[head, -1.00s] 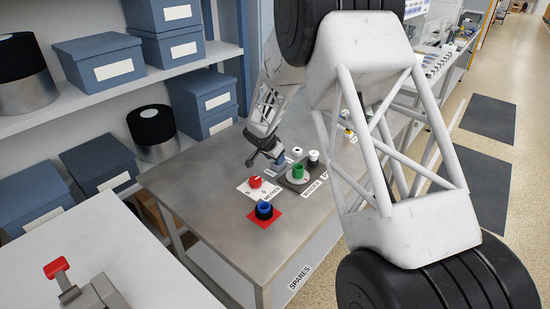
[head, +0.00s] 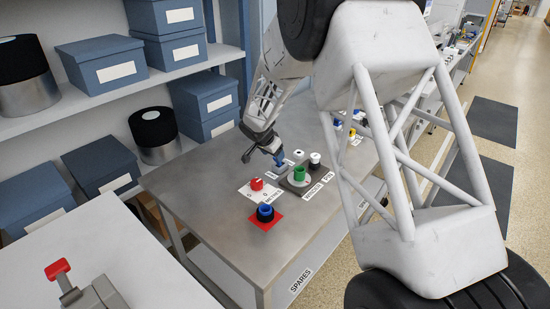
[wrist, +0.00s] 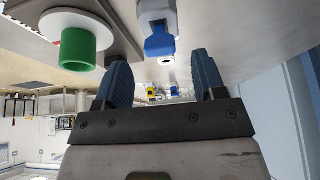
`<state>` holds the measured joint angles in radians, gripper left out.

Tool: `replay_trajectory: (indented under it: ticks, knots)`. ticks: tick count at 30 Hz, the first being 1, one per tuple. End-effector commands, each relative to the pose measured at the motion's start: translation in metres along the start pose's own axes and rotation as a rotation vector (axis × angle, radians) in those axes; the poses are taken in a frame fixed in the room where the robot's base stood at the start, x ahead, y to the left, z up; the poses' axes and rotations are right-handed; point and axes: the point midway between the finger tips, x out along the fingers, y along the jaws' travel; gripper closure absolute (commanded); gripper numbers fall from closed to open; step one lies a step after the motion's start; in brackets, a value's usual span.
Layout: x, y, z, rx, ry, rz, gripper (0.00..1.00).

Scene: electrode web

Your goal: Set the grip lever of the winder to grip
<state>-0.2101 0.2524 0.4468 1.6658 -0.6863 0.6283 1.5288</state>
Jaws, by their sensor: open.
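The winder is a grey block (head: 287,184) with a white flange and a green spool (head: 300,174) on the steel table. In the wrist view the green spool (wrist: 78,50) is at upper left. A lever with a blue end (wrist: 159,42) and pale grey body is near the top middle, probably the grip lever; its setting cannot be read. My gripper (wrist: 161,68) is open, its blue fingers spread either side of the lever's line, with the blue end just beyond the tips and no contact visible. In the head view my gripper (head: 264,157) is low behind the winder.
A red knob (head: 257,184) on a white labelled plate and a blue-black cylinder (head: 265,212) on a red square stand in front. A black-and-white cylinder (head: 315,160) is beside the spool. The table's front left (head: 190,190) is clear. Shelves with blue boxes (head: 100,60) stand left.

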Motion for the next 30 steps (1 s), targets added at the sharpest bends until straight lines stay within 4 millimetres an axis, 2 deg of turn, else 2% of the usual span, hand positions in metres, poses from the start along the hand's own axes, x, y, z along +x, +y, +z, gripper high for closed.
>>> replay_trajectory:
  ticks: [7,23,30]
  knots:
    - [-0.024,0.000,0.000,0.001,0.000,0.000,0.36]
    - [-0.030,0.001,0.000,-0.001,-0.001,0.001,0.36]
    - [-0.047,0.017,-0.005,-0.018,-0.008,0.003,0.36]
